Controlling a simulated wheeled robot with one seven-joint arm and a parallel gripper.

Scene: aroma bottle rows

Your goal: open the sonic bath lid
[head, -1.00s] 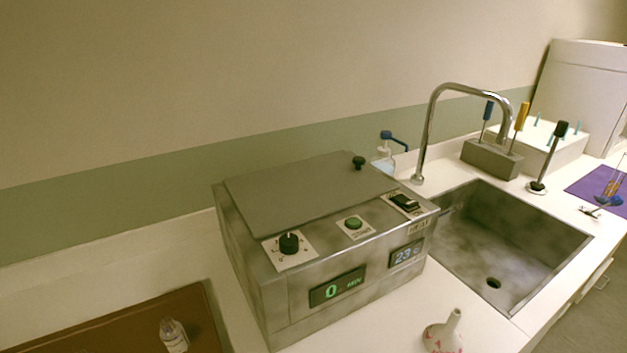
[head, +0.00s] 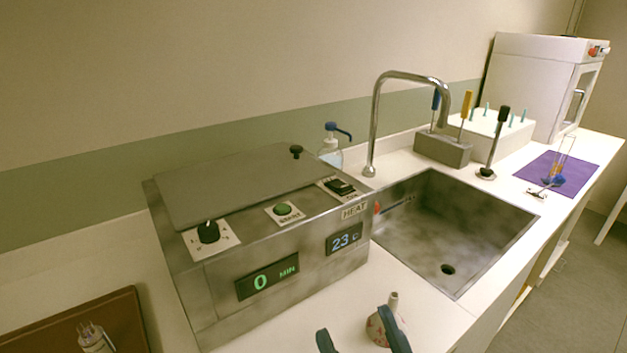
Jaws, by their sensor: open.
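The sonic bath (head: 215,310) is a steel box on the counter, left of the sink. Its flat grey lid (head: 235,180) lies shut on top, with a small black knob (head: 296,151) near its right end. The front panel has a black dial, a green start button and a heat switch; the displays read 0 MIN and 23 C. My gripper (head: 362,343) shows at the bottom edge as two dark fingertips, apart, in front of the bath and below the lid. It touches neither bath nor lid. The rest of it is out of frame.
The sink (head: 450,225) and tall faucet (head: 376,120) are right of the bath. A pump bottle (head: 331,150) stands behind it. A brown tray (head: 125,310) with a small bottle (head: 92,338) is at left.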

